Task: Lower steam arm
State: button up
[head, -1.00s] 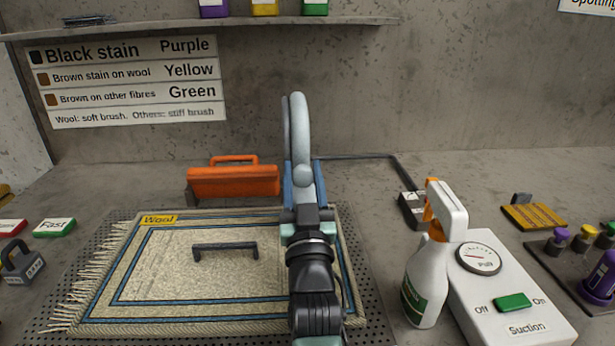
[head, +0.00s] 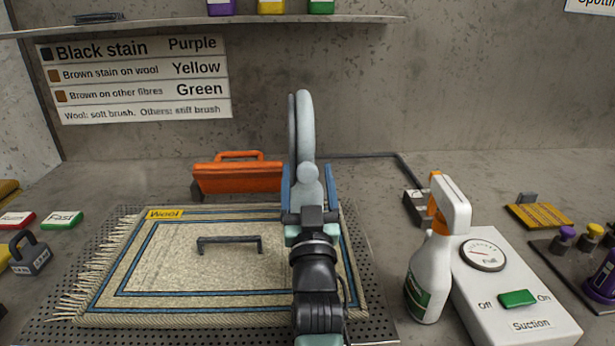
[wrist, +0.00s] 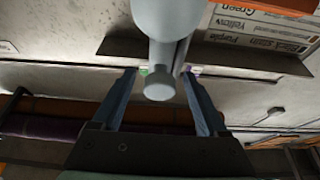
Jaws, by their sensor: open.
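The steam arm (head: 303,115) is a pale grey-blue curved pipe standing raised behind the rug, with a rounded knob (head: 308,174) at its lower near end. In the wrist view the knob (wrist: 159,86) sits between the blue fingers of my gripper (wrist: 159,74). The fingers are open on either side of it, with visible gaps. In the head view my gripper (head: 307,168) reaches up over the right part of the rug. My arm hides the arm's base and part of the rug. Whether the knob touches the palm I cannot tell.
The "Wool" rug (head: 180,280) lies on a perforated plate with a dark handle (head: 229,240) on it. An orange-handled tool (head: 238,178) is close behind. A spray bottle (head: 432,270) and a suction box (head: 530,322) stand at right. A stain chart (head: 135,80) hangs behind.

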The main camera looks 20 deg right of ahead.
jog(key=shift+r, duration=0.1)
notch_tip(320, 180, up, 10)
jog(key=shift+f+p, duration=0.1)
jog(key=shift+p, duration=0.7)
jog(key=s+a+r+n+t+y, duration=0.2)
jog(key=s+a+r+t+y, duration=0.1)
jog(key=s+a+r, duration=0.75)
jog(key=s+a+r+n+t+y, duration=0.1)
jog(key=s+a+r+t+y, duration=0.2)
jog(key=s+a+r, duration=0.65)
jog(key=s+d+r+p, duration=0.1)
jog(key=s+r+p, duration=0.1)
jog(key=r+p, duration=0.7)
jog(key=s+r+p, duration=0.2)
jog(key=r+p, duration=0.7)
jog(key=r, duration=0.2)
jog(key=shift+s+d+r, duration=0.15)
jog(key=shift+d+r, duration=0.15)
jog(key=shift+d, duration=0.1)
